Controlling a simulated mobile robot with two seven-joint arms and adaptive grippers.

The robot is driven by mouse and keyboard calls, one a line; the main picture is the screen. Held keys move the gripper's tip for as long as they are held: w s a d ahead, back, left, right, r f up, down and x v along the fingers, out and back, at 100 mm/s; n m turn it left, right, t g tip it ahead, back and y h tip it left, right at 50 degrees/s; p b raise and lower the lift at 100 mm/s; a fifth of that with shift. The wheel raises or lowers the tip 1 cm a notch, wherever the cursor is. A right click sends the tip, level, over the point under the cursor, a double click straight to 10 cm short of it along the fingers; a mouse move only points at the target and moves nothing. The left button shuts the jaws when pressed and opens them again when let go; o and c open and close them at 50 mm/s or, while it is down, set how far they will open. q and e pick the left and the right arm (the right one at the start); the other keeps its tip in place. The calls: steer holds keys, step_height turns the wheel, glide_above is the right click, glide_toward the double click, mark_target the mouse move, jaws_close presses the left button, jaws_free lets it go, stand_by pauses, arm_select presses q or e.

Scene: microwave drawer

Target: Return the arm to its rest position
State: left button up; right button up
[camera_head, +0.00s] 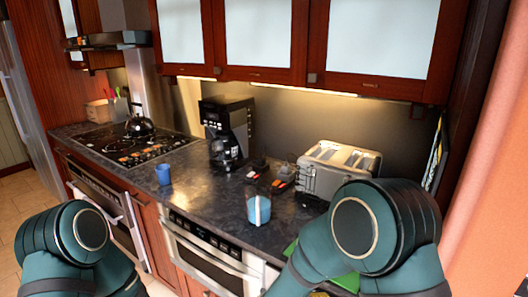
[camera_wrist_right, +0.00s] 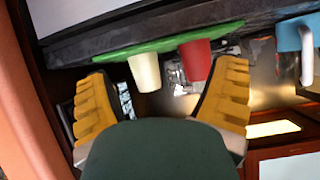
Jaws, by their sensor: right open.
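My right gripper (camera_wrist_right: 162,98) shows in the right wrist view with its two yellow-padded fingers spread wide and nothing held between them. In the head view my right arm bends at the lower right, and its gripper is hidden. My left arm shows at the lower left of the head view, with its gripper out of the picture. The microwave drawer (camera_head: 210,252) sits under the counter between the arms. Its front looks shut in the head view, though my right arm hides part of its surroundings.
A green tray (camera_wrist_right: 150,45) with a white cup (camera_wrist_right: 145,72) and a red cup (camera_wrist_right: 195,60) shows beyond the fingers. On the counter stand a toaster (camera_head: 325,178), a coffee maker (camera_head: 228,125), a blue cup (camera_head: 163,174) and a blue-and-white mug (camera_head: 259,210).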

steer(key=s+f+n+g+y, duration=0.35)
steer(key=s+f+y, duration=0.3)
steer(key=f, duration=0.55)
steer(key=s+f+n+g+y, duration=0.3)
steer(key=s+f+g+y, duration=0.1)
steer(key=s, duration=0.8)
steer(key=shift+a+f, duration=0.2)
steer(key=shift+a, duration=0.1)
